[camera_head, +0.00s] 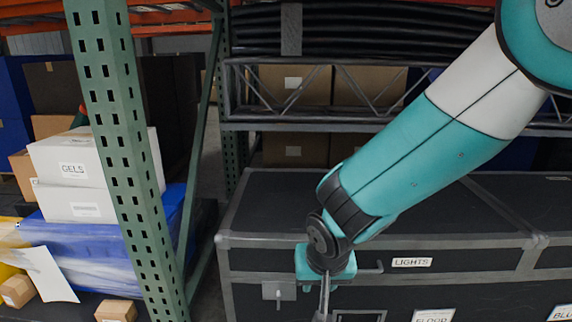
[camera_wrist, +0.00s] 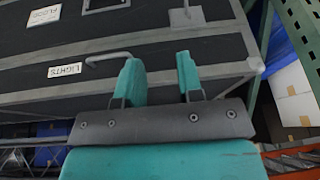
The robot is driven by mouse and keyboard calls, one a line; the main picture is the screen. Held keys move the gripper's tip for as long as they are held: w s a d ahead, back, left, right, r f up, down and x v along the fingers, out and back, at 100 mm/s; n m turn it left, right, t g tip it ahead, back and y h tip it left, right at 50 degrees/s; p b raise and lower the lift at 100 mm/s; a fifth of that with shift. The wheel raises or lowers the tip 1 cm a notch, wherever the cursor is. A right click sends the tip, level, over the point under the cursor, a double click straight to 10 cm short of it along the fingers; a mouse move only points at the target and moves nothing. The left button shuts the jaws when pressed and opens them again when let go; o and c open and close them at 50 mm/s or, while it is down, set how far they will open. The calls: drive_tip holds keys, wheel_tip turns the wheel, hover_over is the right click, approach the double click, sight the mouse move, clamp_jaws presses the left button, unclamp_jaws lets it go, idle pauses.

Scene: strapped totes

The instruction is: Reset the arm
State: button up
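My arm reaches in from the upper right of the head view, bent down toward a black case (camera_head: 300,210) with grey edging. My gripper (camera_head: 324,300) hangs in front of the case's front face, left of its LIGHTS label (camera_head: 412,262). In the wrist view, which looks upside down, the two teal fingers of my gripper (camera_wrist: 160,78) stand apart with nothing between them. The case (camera_wrist: 140,25) fills the space beyond them, with a grey bar handle (camera_wrist: 108,58) close to the left finger. I cannot tell whether that finger touches it.
A green perforated rack post (camera_head: 125,150) stands left of the case. White boxes (camera_head: 70,165) sit on a blue wrapped load (camera_head: 90,245) behind it. A metal truss shelf (camera_head: 285,125) with brown boxes (camera_head: 290,85) and black hoses (camera_head: 390,30) is behind the case.

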drive_tip(key=s+d+r+n+g+y, duration=0.25)
drive_tip(key=s+d+r, duration=0.35)
drive_tip(key=s, duration=0.4)
drive_tip(key=s+d+r+n+g+y, duration=0.1)
drive_tip(key=s+d+r+n+g, duration=0.2)
drive_tip(key=s+r, duration=0.55)
wheel_tip(320, 180, up, 27)
drive_tip(key=s+n+t+p, duration=0.1)
drive_tip(key=p, duration=2.6)
drive_tip(key=shift+s+r+p, duration=0.2)
drive_tip(key=shift+s+p, duration=0.05)
drive_tip(key=shift+p, duration=0.1)
drive_tip(key=shift+o, duration=0.4)
